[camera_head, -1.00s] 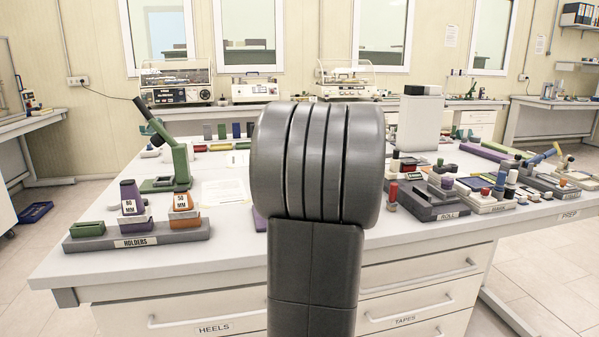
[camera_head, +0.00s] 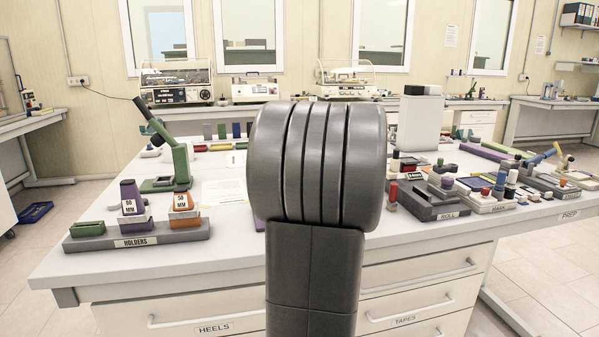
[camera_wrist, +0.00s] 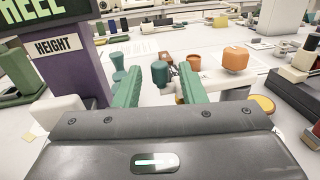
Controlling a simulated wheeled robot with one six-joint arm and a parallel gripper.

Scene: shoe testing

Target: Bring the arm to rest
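My gripper (camera_wrist: 159,76) shows in the wrist view as two green fingers standing well apart, with nothing held between them. A teal knob (camera_wrist: 160,74) shows beyond the gap, and an orange block (camera_wrist: 235,60) stands farther right. In the head view my dark grey arm (camera_head: 315,165) rises in the middle, in front of the workbench (camera_head: 90,262). It hides the gripper and the middle of the bench top from that camera.
The holders rack (camera_head: 185,232) and a green lever device (camera_head: 178,165) stand on the left of the bench. The roll block (camera_head: 430,208) and several small parts crowd the right. A purple HEEL HEIGHT post (camera_wrist: 85,68) stands close to the gripper's left in the wrist view.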

